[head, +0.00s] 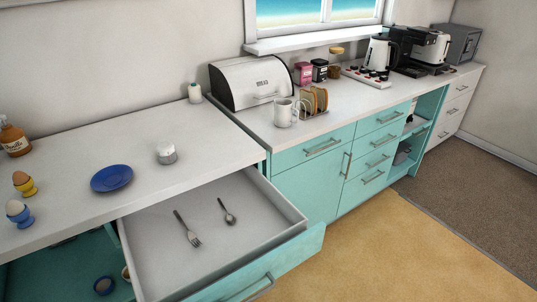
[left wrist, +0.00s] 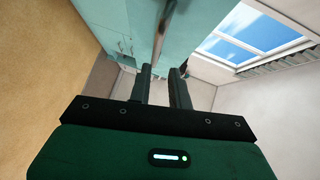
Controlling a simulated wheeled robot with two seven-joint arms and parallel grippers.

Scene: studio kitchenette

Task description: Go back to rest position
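My left gripper (left wrist: 160,70) shows in the left wrist view. Its two dark fingers stand apart with a visible gap and nothing held between them. A metal bar handle (left wrist: 161,30) on a teal cabinet front (left wrist: 110,22) appears beyond the fingertips; I cannot tell how far off it is. Neither gripper shows in the head view. The open drawer (head: 160,250) in the head view holds a fork (head: 188,229) and a spoon (head: 228,212).
The drawer juts out from under the white counter (head: 120,150). A blue plate (head: 112,178), egg cups (head: 20,213) and a soap bottle (head: 13,137) stand on the left. A bread box (head: 252,82), mug (head: 285,112) and kettle (head: 380,55) stand farther right. The floor (head: 400,240) at lower right is clear.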

